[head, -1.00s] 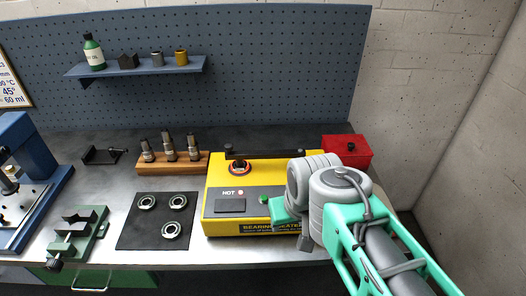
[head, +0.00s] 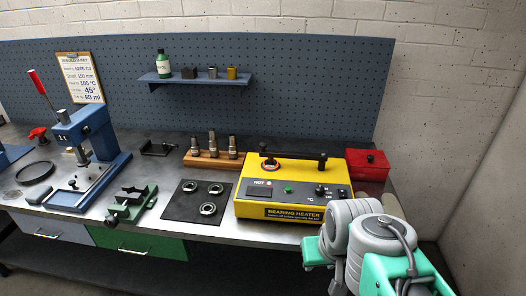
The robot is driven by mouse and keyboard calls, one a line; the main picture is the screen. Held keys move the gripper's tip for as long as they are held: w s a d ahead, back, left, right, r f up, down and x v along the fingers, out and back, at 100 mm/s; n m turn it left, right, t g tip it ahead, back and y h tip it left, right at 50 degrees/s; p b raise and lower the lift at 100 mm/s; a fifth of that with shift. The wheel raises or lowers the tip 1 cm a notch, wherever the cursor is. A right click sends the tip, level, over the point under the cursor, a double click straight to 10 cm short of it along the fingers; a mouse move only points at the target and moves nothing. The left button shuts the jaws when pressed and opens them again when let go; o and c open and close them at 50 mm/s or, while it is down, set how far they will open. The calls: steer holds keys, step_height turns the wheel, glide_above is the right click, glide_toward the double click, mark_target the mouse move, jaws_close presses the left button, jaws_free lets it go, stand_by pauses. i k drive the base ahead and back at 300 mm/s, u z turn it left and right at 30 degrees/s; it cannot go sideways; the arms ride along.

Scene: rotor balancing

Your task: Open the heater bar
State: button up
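The yellow bearing heater (head: 297,210) stands on the right part of the bench in the head view. Its black heater bar (head: 290,156) lies across the back of its top, with an upright black end at each side. A dark ring with a red rim sits at the bar's left end. My gripper (head: 309,252) is in front of the heater's lower right, apart from the bar. My arm links hide most of it, so its fingers cannot be made out.
A red box (head: 367,165) stands right of the heater. Left are a black mat (head: 182,214) with bearings, a wooden block (head: 210,162) with several metal pieces, a green vise (head: 133,203) and a blue press (head: 92,150). A shelf (head: 200,82) hangs behind.

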mark_target(317, 157)
steer(key=u, duration=0.6)
steer(key=i, duration=0.8)
steer(key=z, duration=0.05)
